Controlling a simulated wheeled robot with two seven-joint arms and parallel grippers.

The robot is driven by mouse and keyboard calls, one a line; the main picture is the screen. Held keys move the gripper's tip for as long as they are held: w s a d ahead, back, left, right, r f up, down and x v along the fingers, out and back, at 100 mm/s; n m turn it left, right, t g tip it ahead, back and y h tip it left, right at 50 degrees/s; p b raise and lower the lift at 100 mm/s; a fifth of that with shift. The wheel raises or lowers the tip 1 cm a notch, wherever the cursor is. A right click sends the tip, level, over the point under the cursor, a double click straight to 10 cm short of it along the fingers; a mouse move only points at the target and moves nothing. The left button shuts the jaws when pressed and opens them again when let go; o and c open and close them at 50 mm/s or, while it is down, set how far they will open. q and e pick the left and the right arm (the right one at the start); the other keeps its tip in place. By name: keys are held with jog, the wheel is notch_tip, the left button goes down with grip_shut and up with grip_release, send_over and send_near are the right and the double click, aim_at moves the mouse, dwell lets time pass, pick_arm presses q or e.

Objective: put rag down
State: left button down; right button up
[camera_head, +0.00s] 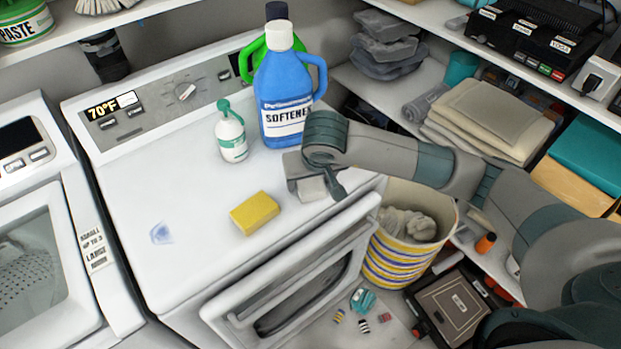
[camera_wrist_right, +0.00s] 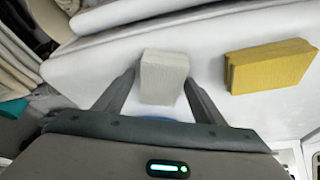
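A pale grey, block-shaped piece (camera_wrist_right: 163,78), which looks like the folded rag, lies on the white top of the dryer (camera_head: 190,215). It also shows under my right gripper in the head view (camera_head: 313,189). My right gripper (camera_wrist_right: 160,78) points down at the dryer top, with one finger on each side of the grey piece. The fingers look open, with narrow gaps beside it. A yellow sponge-like block (camera_head: 255,213) lies apart to the left of the gripper, and to its right in the wrist view (camera_wrist_right: 270,66). My left gripper is out of view.
A blue softener bottle (camera_head: 286,100) and a small white bottle with a green top (camera_head: 231,135) stand behind the grey piece. A striped basket (camera_head: 390,262) holding grey cloth stands right of the dryer. The dryer's door (camera_head: 295,285) hangs open. The left dryer top is mostly clear.

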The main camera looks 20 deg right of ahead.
jog(key=shift+a, duration=0.1)
jog(key=shift+r+p, duration=0.25)
jog(key=shift+p, duration=0.2)
jog(key=b+v, duration=0.3)
jog(key=v, duration=0.8)
jog(key=shift+s+r, duration=0.15)
jog(key=shift+r, duration=0.25)
